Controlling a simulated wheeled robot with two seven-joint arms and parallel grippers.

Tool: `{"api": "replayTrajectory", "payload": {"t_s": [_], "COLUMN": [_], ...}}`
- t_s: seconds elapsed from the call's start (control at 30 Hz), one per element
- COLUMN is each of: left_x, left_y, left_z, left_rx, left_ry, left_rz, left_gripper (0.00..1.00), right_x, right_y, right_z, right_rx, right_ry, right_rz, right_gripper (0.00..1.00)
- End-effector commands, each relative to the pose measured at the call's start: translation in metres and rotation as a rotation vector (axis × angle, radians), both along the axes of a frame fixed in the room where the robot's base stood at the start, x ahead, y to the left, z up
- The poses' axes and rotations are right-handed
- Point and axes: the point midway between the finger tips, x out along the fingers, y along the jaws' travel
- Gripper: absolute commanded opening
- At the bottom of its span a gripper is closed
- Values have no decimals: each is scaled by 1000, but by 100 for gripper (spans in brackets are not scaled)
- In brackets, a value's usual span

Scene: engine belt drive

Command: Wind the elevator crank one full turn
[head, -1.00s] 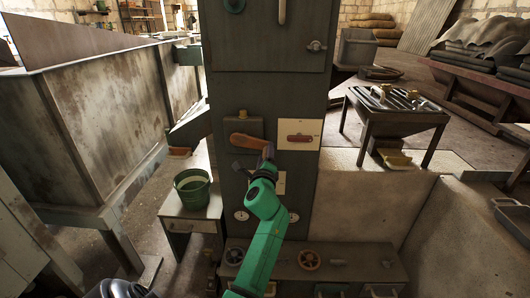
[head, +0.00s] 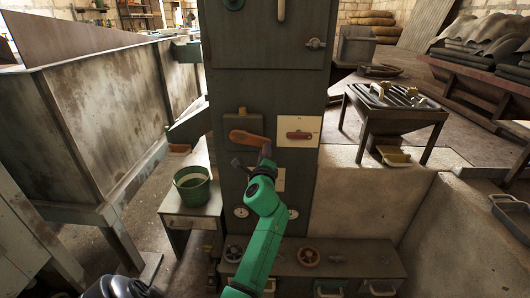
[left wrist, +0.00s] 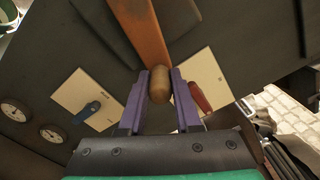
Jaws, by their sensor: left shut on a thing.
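The elevator crank has an orange arm (head: 248,138) on the front of a tall dark cabinet (head: 260,95). It points to the right and slightly down in the head view. In the left wrist view, the orange arm (left wrist: 140,30) runs down to a rounded wooden knob (left wrist: 159,88). My left gripper (head: 265,154) is at the crank's right end. Its purple fingers (left wrist: 159,75) are shut on the knob, one on each side. The crank's pivot is outside the wrist view. My right gripper is not in view.
A cream plate with a red handle (head: 299,134) is just right of the crank. Another plate with a blue lever (left wrist: 87,112) is close by. A green bucket (head: 192,184) stands on a small table at left. Handwheels (head: 309,257) sit low in front.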

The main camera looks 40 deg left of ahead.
Motion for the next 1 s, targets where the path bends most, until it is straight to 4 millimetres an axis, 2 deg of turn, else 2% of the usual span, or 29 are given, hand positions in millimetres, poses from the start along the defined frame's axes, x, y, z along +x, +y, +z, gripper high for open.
{"api": "replayTrajectory", "payload": {"t_s": [1.0], "left_x": [0], "left_y": [1], "left_z": [0], "left_rx": [33], "left_ry": [19], "left_rz": [-1], "left_gripper": [0], "right_x": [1], "right_y": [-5], "right_z": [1], "right_rx": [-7], "right_ry": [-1], "right_rz": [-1], "right_gripper": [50]}}
